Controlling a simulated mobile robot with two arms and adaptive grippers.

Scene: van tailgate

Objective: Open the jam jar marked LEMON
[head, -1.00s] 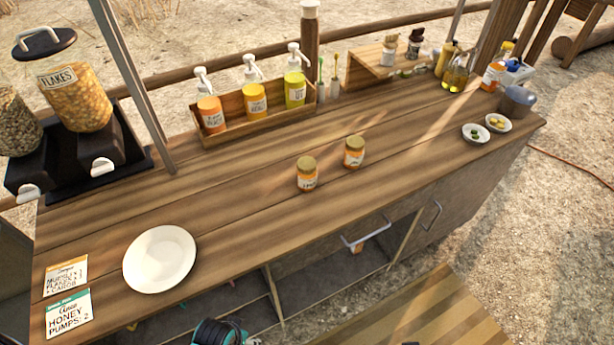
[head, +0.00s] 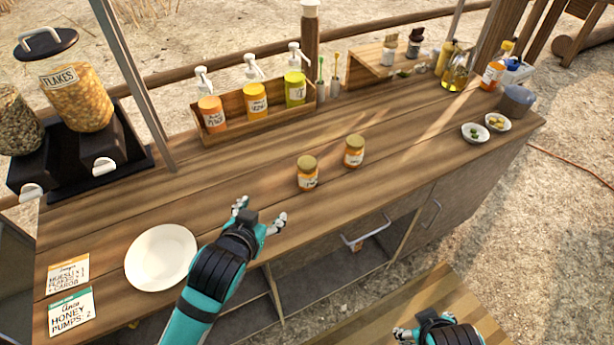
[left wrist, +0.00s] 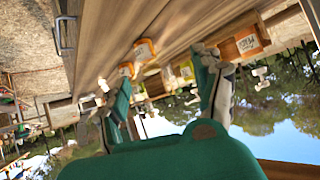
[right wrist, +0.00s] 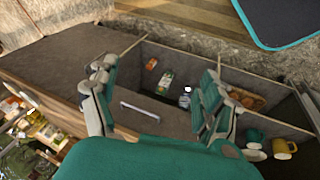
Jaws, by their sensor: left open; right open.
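Two small jam jars with gold lids and orange contents stand upright on the wooden counter: a nearer left jar (head: 307,174) and a right jar (head: 354,152) just behind it. Their labels are too small to read, so I cannot tell which says LEMON. Both lids appear on. My left gripper (head: 261,213) is open and empty over the counter's front part, left of and nearer than the jars. Small orange jars also show between its fingers in the left wrist view (left wrist: 145,50). My right gripper (head: 425,326) is open and empty, low in front of the counter.
A white plate (head: 161,258) lies left of my left arm, beside two order cards (head: 70,312). A pump-bottle rack (head: 258,117) stands behind the jars. Flake dispensers (head: 80,95) are at left, small bowls (head: 475,133) at right. The counter around the jars is clear.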

